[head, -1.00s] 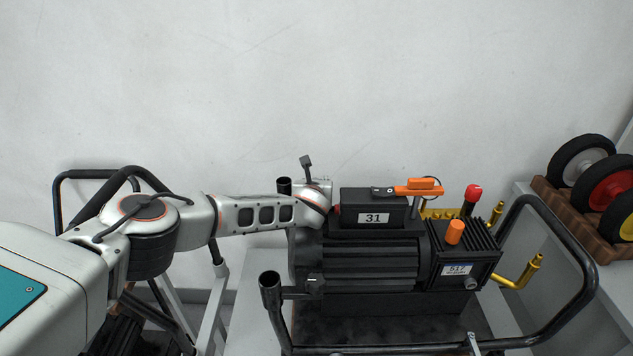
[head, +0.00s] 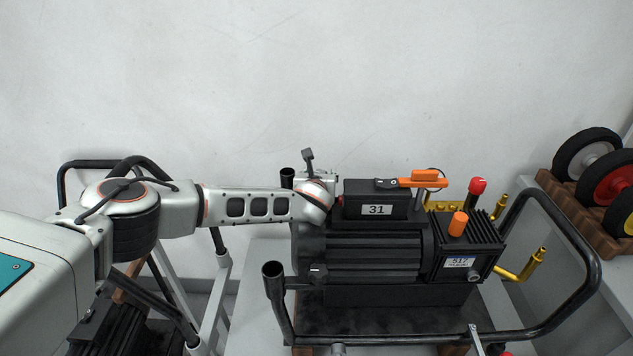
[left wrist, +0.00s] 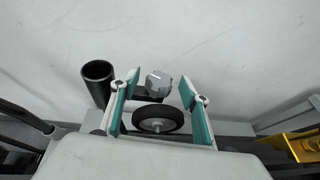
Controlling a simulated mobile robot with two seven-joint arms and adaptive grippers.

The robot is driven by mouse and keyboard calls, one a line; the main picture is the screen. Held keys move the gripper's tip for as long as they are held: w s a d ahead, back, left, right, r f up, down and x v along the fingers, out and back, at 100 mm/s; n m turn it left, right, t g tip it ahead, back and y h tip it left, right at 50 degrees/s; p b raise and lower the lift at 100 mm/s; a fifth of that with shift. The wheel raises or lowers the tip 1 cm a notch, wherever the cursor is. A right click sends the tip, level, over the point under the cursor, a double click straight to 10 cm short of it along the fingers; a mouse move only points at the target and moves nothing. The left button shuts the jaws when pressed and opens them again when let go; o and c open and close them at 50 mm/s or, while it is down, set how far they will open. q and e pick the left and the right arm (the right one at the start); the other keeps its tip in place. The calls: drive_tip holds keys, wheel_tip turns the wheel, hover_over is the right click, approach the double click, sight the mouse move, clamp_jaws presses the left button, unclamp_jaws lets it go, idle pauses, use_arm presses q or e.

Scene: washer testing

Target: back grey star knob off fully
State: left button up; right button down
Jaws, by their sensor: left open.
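The grey star knob (left wrist: 158,83) shows in the left wrist view against the pale wall, beyond a black wheel (left wrist: 158,119). My left gripper (left wrist: 159,86) is open, with its teal-padded fingers to the left and right of the knob. A gap shows between the knob and each pad; I cannot tell how deep it sits between them. In the head view my left arm reaches to the back left of the black pump (head: 370,258); its fingers and the knob are hidden there. My right gripper is not in view.
A black open tube (left wrist: 98,80) stands just left of the left fingers. Black frame rails (head: 575,300) surround the pump. An orange-handled valve (head: 425,180) and brass pipes (head: 525,268) are on its right. A wheel rack (head: 575,222) stands far right.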

use_arm(q)
drive_tip(key=v, duration=0.9)
idle(0.3)
